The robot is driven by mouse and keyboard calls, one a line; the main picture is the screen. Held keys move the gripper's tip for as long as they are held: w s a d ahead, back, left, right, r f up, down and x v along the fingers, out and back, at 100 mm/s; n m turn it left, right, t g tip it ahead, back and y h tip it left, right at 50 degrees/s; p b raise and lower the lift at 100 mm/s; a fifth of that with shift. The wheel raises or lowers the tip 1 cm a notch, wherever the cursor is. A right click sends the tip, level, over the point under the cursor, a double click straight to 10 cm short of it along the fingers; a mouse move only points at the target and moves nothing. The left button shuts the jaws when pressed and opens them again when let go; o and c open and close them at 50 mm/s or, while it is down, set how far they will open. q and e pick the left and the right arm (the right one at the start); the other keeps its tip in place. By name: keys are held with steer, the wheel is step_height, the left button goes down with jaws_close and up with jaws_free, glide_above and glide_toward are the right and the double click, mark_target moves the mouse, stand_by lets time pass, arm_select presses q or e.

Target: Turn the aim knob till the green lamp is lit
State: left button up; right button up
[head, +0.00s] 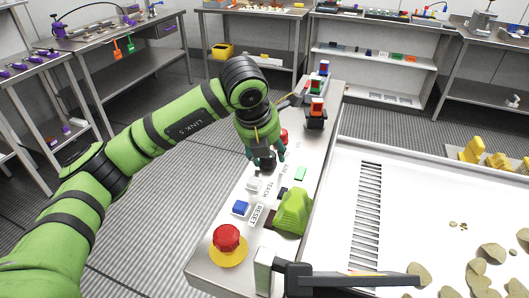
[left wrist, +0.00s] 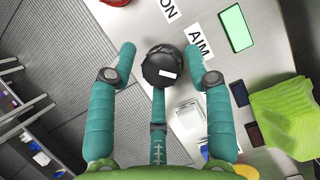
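The aim knob (left wrist: 165,65) is a round black knob with a white mark, beside the AIM label (left wrist: 200,40). In the head view the knob (head: 267,165) is partly hidden by my left gripper (head: 266,153). The gripper's teal fingers are spread around the knob in the left wrist view (left wrist: 163,58). Gaps show at its left and right sides; the middle finger reaches its lower edge, and I cannot tell if it touches. The green lamp (head: 300,174) is a bright green rectangle and looks lit; it also shows in the left wrist view (left wrist: 236,27). My right gripper is not in view.
On the panel (head: 212,262) are a red mushroom button (head: 227,238), a blue button (head: 240,208), dark squares and a green ribbed piece (head: 293,212). Taller switches (head: 316,112) stand at its far end. A white tray (head: 335,215) with tan pieces adjoins at right.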

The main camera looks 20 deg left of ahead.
arm_select(q)
steer(key=shift+d+f, duration=0.1)
steer(key=shift+d, duration=0.05)
steer(key=shift+s+r, duration=0.15)
steer(key=shift+r, duration=0.2)
steer(key=v, duration=1.1)
steer(key=shift+r, duration=0.2)
steer(key=shift+f, duration=0.1)
